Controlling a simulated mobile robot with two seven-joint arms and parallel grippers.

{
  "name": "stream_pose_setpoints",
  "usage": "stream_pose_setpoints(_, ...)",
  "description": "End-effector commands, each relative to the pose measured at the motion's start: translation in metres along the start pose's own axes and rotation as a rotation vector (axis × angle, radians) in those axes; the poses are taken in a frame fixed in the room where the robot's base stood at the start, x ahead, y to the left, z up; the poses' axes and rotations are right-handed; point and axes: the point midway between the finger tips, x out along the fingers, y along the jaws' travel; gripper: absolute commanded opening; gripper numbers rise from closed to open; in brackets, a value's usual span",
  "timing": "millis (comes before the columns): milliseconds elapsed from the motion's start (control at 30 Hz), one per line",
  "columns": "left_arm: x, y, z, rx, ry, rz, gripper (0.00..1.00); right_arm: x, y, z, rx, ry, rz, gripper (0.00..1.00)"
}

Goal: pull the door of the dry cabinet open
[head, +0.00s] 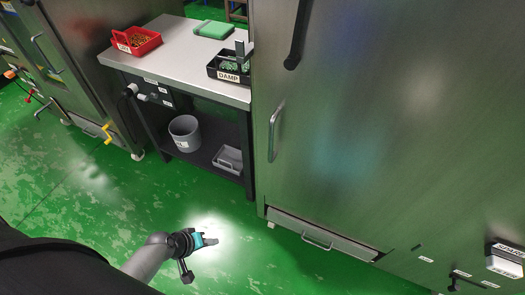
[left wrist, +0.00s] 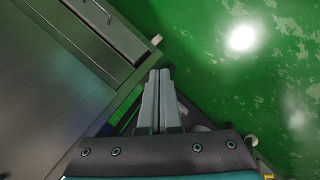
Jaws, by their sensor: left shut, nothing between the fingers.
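A large brushed-steel cabinet (head: 370,130) fills the right of the head view, its front flat with no visible gap. A vertical steel handle (head: 275,132) is near its left edge, and a dark bar (head: 298,35) is higher up. No readable label shows which cabinet is the dry one. My left gripper (head: 211,241) is shut and empty, low over the green floor, to the left of the cabinet and apart from its handle. Its closed fingers (left wrist: 161,75) also show in the left wrist view. My right gripper is not in view.
A drawer with a handle (head: 318,243) is at the cabinet's foot. A steel-topped table (head: 185,50) with a red tray (head: 137,41), a black "DAMP" tray (head: 229,68) and a grey bucket (head: 185,133) below stands left of it. Another steel cabinet (head: 75,60) is far left. The floor between is clear.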

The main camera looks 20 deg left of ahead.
Motion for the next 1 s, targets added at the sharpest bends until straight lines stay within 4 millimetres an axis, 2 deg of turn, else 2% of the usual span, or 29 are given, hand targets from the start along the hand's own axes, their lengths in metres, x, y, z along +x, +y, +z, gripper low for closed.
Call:
stream_pose_setpoints(33, 0.004, 0.011, -0.02, -0.051, 0.023, 0.069, 0.0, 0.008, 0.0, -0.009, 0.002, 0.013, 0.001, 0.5)
stream_pose_setpoints(167, -0.013, 0.056, -0.067, -0.167, 0.052, 0.275, 0.0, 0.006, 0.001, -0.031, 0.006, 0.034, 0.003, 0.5)
stream_pose_setpoints(267, -0.036, 0.093, -0.097, -0.223, 0.057, 0.451, 0.0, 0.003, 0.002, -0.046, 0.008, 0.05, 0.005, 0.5)
stream_pose_setpoints(400, -0.084, 0.145, -0.127, -0.253, 0.034, 0.707, 0.0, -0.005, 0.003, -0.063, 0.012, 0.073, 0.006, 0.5)
stream_pose_setpoints(533, -0.131, 0.182, -0.139, -0.24, -0.006, 0.902, 0.0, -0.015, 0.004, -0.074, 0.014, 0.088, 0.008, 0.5)
stream_pose_setpoints(600, -0.151, 0.195, -0.14, -0.227, -0.027, 0.978, 0.0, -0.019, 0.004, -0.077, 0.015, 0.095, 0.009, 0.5)
stream_pose_setpoints(700, -0.171, 0.207, -0.14, -0.213, -0.051, 1.047, 0.0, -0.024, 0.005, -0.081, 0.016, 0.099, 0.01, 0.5)
stream_pose_setpoints(833, -0.18, 0.216, -0.14, -0.205, -0.063, 1.08, 0.0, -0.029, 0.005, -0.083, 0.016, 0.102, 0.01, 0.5)
stream_pose_setpoints(1000, -0.171, 0.235, -0.141, -0.204, -0.064, 1.083, 0.0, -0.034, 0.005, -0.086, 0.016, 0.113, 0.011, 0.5)
